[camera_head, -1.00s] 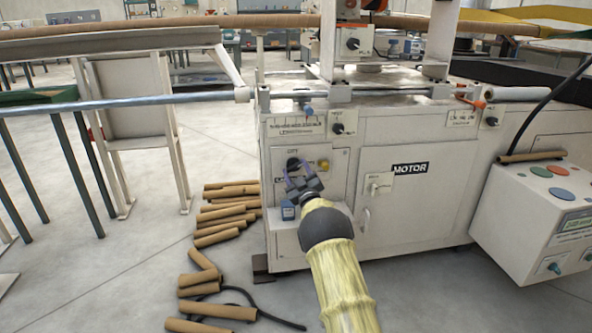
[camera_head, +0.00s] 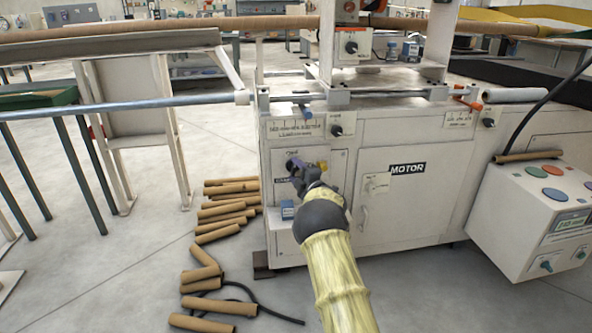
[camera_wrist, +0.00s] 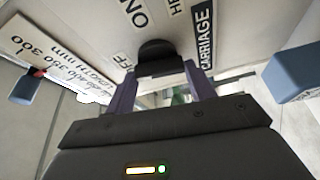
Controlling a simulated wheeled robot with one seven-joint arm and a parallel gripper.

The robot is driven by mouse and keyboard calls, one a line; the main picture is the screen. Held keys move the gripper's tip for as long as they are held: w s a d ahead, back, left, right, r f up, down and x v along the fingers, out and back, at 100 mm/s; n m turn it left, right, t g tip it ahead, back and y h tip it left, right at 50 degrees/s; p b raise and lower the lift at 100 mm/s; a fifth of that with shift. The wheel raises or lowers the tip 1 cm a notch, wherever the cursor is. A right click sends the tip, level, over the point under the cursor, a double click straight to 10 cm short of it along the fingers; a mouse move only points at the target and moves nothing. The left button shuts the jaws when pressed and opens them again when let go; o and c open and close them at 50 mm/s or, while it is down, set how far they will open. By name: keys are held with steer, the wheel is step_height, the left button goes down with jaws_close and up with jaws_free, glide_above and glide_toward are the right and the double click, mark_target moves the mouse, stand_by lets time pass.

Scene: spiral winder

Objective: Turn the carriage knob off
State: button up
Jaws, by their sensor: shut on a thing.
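The carriage knob (camera_wrist: 157,54) is a black knob on the white panel in the wrist view. The CARRIAGE label (camera_wrist: 206,36) is to its right, with ON printed above it and a partly hidden OFF label (camera_wrist: 122,60) to its left. My gripper (camera_wrist: 160,78) has its purple fingers on either side of the knob and is shut on it. In the head view my gripper (camera_head: 298,174) is against the small control panel (camera_head: 338,163) left of the MOTOR label. The knob is mostly hidden there by the fingers.
A yellow button (camera_head: 322,166) is just right of my gripper. A blue-grey box (camera_head: 287,209) is below it. Other knobs (camera_head: 336,130) are on the machine front. Cardboard tubes (camera_head: 222,213) lie on the floor at the left.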

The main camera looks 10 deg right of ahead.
steer(key=shift+a+n+g, duration=0.1)
steer(key=shift+n+g, duration=0.2)
steer(key=shift+n, duration=0.5)
steer(key=shift+p, duration=0.3)
steer(key=o, duration=1)
steer(key=shift+s+d, duration=0.25)
steer(key=shift+s, duration=0.15)
steer(key=p+v, duration=0.5)
steer(key=v, duration=1.1)
steer(key=shift+s, duration=0.3)
